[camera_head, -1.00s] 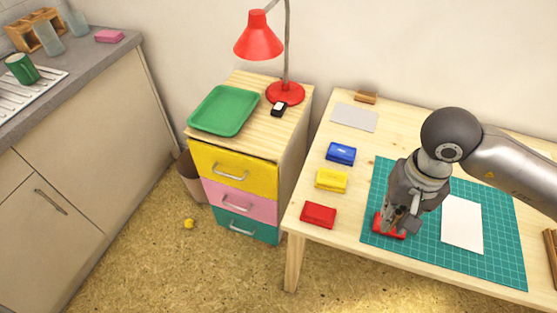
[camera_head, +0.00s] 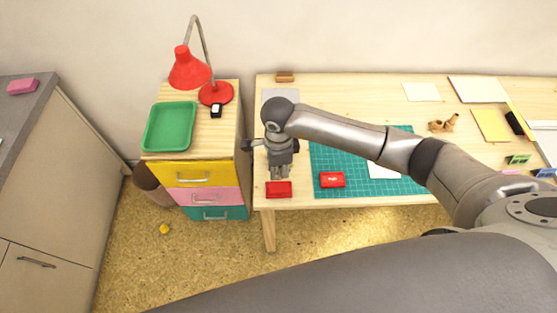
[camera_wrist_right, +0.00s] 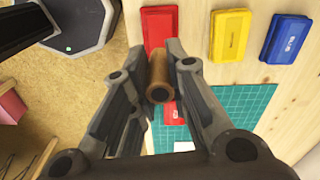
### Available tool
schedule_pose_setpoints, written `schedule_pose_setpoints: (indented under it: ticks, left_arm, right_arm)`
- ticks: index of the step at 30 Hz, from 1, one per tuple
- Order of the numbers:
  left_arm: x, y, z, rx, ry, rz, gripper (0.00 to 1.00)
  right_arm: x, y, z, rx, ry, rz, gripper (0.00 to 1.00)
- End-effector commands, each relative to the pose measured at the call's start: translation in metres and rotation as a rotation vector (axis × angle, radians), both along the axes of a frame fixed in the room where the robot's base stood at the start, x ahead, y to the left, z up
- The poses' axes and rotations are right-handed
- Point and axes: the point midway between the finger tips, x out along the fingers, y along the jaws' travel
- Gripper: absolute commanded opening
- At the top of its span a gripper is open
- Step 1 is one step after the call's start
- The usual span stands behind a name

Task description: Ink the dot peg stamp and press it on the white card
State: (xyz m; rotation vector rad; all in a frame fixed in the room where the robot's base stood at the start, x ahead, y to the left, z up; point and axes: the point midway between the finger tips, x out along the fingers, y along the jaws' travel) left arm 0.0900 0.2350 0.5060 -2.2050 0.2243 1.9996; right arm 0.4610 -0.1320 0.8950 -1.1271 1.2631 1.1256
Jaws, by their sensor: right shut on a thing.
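My right gripper (camera_head: 279,175) is shut on a brown wooden peg stamp (camera_wrist_right: 160,78), seen between its fingers in the right wrist view. It is over or just behind a red inkpad (camera_head: 278,190) at the table's front left; contact cannot be told. That red pad (camera_wrist_right: 158,28) also shows in the wrist view beside a yellow pad (camera_wrist_right: 230,36) and a blue pad (camera_wrist_right: 285,38). A red block with a pale mark (camera_head: 332,180) lies on the green mat (camera_head: 325,155). The white card (camera_head: 383,171) on the mat is partly hidden by my arm. My left gripper is out of view.
A drawer cabinet (camera_head: 205,180) with a green tray (camera_head: 170,127) and red lamp (camera_head: 190,70) stands left of the table. Sheets, a notepad and wooden pieces (camera_head: 443,123) lie at the table's right. My arm spans the mat.

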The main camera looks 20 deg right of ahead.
Motion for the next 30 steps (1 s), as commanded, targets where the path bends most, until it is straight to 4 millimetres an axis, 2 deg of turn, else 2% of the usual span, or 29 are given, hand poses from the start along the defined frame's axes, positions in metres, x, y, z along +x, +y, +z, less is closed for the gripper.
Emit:
schedule_pose_setpoints:
  ticks: [8, 19, 30]
  left_arm:
    - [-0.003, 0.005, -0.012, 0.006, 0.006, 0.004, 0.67]
    - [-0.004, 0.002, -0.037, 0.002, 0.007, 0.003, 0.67]
    - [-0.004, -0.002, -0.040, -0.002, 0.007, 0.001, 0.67]
  right_arm:
    - [0.000, 0.000, -0.018, 0.000, 0.001, -0.006, 0.00]
    - [0.000, 0.000, -0.055, 0.001, 0.001, -0.004, 0.00]
    - [0.000, 0.000, -0.060, 0.001, 0.000, -0.003, 0.00]
